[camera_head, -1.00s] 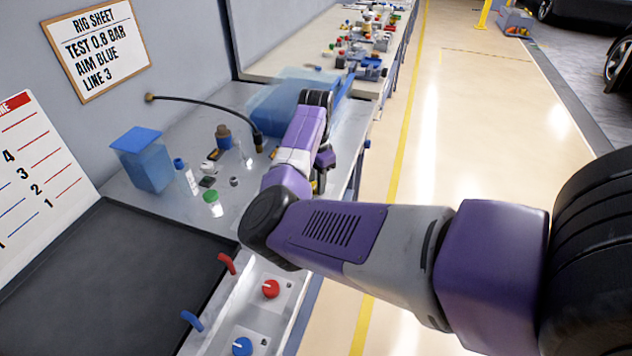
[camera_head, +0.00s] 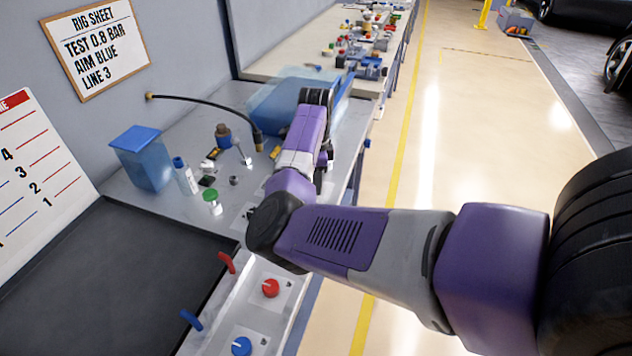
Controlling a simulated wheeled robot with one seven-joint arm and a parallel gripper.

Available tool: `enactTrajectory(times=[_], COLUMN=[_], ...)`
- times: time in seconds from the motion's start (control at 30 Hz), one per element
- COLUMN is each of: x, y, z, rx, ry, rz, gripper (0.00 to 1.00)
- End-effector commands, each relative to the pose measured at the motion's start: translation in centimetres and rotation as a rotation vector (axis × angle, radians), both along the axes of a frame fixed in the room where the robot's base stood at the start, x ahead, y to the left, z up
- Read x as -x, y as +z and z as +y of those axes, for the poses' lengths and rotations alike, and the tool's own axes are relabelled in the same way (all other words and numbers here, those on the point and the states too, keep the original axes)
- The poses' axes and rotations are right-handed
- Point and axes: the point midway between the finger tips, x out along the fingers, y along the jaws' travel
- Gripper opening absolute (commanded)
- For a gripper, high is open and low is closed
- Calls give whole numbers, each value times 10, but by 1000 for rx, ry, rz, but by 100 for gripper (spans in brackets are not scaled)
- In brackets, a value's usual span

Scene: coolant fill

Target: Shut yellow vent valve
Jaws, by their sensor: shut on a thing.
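My arm reaches across the bench, and its purple and grey links cover the work spot. Only a dark sliver of my gripper (camera_head: 326,157) shows beside the forearm. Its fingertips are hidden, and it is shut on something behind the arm. No yellow valve shows clearly now; my arm hides the spot where a bit of yellow showed at the gripper earlier. How far the valve is turned cannot be seen.
A red knob (camera_head: 270,288) and a blue knob (camera_head: 241,346) sit on the bench's front strip, near a black tray (camera_head: 110,285).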

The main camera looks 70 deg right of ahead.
Motion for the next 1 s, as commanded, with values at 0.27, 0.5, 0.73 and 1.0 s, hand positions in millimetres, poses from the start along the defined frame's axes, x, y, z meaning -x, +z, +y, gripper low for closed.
enactTrajectory(times=[0.27,0.5,0.73,1.0], x=[1,1,0,0], y=[0,0,0,1], z=[0,0,0,1], rx=[2,2,3,2], ry=[-263,-491,-699,-889], rz=[0,0,0,-2], gripper=[0,0,0,0])
